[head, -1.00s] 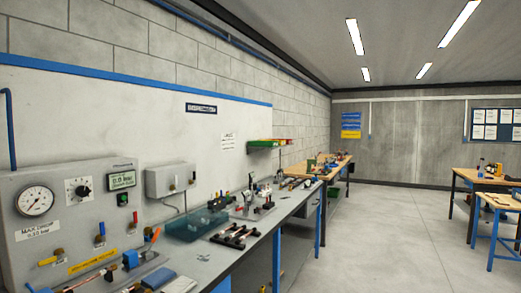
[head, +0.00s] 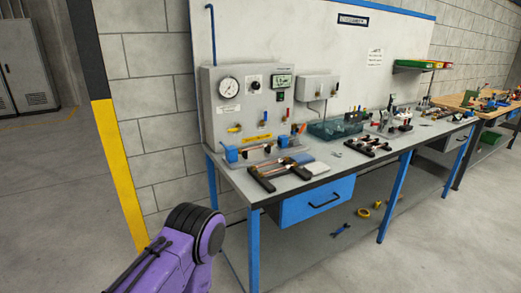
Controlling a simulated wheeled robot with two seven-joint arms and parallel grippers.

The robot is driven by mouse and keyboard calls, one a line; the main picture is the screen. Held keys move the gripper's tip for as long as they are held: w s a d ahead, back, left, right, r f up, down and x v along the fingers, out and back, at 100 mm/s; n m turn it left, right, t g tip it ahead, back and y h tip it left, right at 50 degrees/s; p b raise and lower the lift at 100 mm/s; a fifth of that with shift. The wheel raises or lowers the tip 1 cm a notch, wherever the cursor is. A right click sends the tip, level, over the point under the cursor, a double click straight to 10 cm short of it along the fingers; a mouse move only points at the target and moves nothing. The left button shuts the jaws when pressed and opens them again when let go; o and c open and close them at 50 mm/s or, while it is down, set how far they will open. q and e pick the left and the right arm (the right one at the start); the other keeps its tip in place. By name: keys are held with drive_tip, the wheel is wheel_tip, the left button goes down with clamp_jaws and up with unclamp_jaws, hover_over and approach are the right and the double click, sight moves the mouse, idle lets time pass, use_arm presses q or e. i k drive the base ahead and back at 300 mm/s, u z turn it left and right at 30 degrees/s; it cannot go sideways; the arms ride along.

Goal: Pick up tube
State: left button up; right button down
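A black rack (head: 262,184) stands on the near left end of the grey workbench (head: 318,176). Thin copper-coloured lengths (head: 279,170) that look like tubes lie across it, too small to tell apart. Behind it, a fixture with blue end blocks (head: 231,154) stands before the gauge panel. A purple and black part of my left arm shows at the lower left, in front of and apart from the bench. Neither of my grippers is in view.
The grey gauge panel (head: 228,107) stands at the bench's back left. A teal bin (head: 335,130) and a second black rack (head: 368,147) sit further right. A blue drawer (head: 318,200) hangs below. Yellow rings (head: 364,213) lie underneath. Floor in front is clear.

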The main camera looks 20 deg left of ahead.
sight(272, 144)
drive_tip(key=z, duration=1.05)
drive_tip(key=i, duration=1.15)
drive_tip(key=u, duration=0.15)
